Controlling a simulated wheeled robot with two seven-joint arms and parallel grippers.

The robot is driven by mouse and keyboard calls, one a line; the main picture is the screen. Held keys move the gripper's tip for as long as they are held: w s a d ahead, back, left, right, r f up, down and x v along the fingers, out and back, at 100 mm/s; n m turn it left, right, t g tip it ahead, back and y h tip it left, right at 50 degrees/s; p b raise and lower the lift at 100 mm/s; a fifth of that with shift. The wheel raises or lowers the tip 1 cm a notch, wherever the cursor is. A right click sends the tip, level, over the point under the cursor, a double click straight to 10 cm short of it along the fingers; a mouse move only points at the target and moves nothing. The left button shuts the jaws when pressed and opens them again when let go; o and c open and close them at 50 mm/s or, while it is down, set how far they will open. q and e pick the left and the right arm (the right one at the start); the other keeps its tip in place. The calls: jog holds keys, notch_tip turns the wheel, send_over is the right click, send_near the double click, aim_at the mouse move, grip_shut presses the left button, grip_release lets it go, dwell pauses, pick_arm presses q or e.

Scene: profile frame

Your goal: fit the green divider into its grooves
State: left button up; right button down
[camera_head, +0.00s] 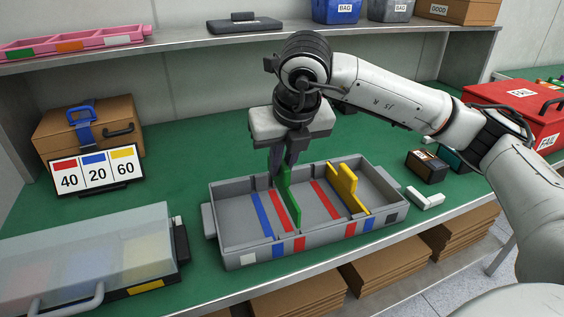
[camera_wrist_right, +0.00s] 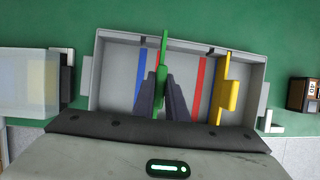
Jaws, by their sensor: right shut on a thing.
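My right gripper (camera_head: 288,168) is shut on the green divider (camera_head: 289,200) and holds it upright inside the grey tray (camera_head: 232,235). The divider stands just right of a red floor stripe (camera_head: 281,211), close along it. In the right wrist view the fingers (camera_wrist_right: 161,92) clasp the green divider (camera_wrist_right: 164,50), and its far end overlaps the far wall. I cannot tell whether its ends sit in the grooves. A blue stripe (camera_head: 262,215) lies to the left and another red stripe (camera_head: 326,199) to the right. A yellow divider (camera_head: 347,186) stands farther right. My left gripper is out of view.
A clear-lidded box (camera_head: 90,250) stands left of the tray. A sign reading 40, 20, 60 (camera_head: 96,172) leans by a brown case (camera_head: 125,110). Small white (camera_head: 425,198) and dark (camera_head: 426,167) parts lie to the right. A shelf (camera_head: 200,46) runs behind.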

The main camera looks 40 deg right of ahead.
aim_at(282, 181)
dwell(0.4)
jog(key=shift+b, duration=0.4)
dwell(0.4)
dwell(0.5)
jog(key=shift+f+b, duration=0.8)
jog(key=shift+b, duration=0.15)
jog(key=shift+f+b, duration=0.45)
jog(key=shift+f, duration=0.1)
jog(key=shift+f+b, duration=0.85)
jog(key=shift+f, duration=0.05)
